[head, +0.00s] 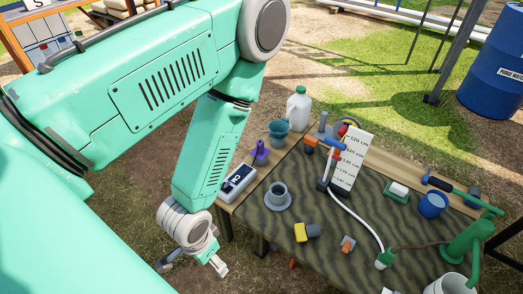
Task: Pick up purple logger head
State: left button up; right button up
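My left arm comes in from the left and bends down in front of the table. My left gripper (192,266) hangs low beside the table's left side, below and to the left of the logger head and apart from it. Its fingers are spread and nothing shows between them. My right gripper is not in view.
A grey cup (278,194), marked board (351,158) with tubing and green pump (468,245) occupy the table (335,255). A blue barrel (494,72) stands behind.

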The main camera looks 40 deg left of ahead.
aim_at(263, 152)
jog(key=i+j, duration=0.15)
jog(key=j, duration=0.2)
jog(key=i+j+z, duration=0.1)
jog(key=j, duration=0.2)
jog(key=i+j, duration=0.1)
jog(key=j, duration=0.25)
jog(key=i+j, duration=0.15)
jog(key=j, duration=0.2)
jog(key=z, duration=0.05)
